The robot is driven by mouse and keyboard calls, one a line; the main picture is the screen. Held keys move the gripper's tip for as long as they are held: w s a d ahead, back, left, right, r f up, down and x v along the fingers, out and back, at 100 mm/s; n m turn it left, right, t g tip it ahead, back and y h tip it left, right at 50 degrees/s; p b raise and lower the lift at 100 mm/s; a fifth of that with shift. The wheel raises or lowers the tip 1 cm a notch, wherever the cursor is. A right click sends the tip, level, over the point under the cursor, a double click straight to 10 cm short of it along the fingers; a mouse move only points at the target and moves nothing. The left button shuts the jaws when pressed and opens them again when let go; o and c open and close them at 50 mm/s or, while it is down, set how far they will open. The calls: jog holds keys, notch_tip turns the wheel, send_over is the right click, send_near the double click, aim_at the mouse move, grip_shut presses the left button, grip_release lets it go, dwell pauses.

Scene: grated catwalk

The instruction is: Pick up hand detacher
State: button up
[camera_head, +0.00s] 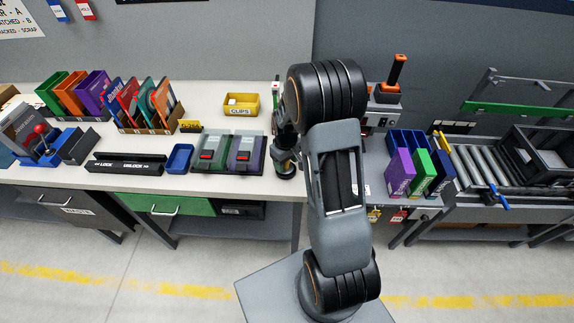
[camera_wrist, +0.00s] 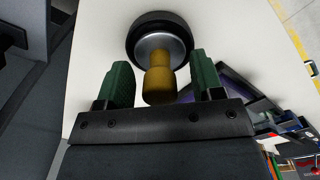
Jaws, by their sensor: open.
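The hand detacher appears to be the round piece in the wrist view, with a black ring, a silver disc and a brass-coloured knob (camera_wrist: 160,82). It stands on the white counter. My gripper (camera_wrist: 161,64) is open, with one green finger on each side of the knob and a visible gap on both sides. In the head view my gripper (camera_head: 284,150) is low over the counter's right end, and the detacher's dark base (camera_head: 286,171) shows just below it. My arm hides part of that spot.
Left of the gripper are two red-buttoned devices (camera_head: 227,153), a blue tray (camera_head: 180,158), a yellow clips bin (camera_head: 241,105) and a black lock bar (camera_head: 128,164). The counter's front edge is close. Coloured boxes (camera_head: 420,172) and a roller conveyor (camera_head: 482,167) stand to the right.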

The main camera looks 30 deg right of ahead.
jog(key=shift+f, duration=0.4)
grip_shut()
dwell(0.4)
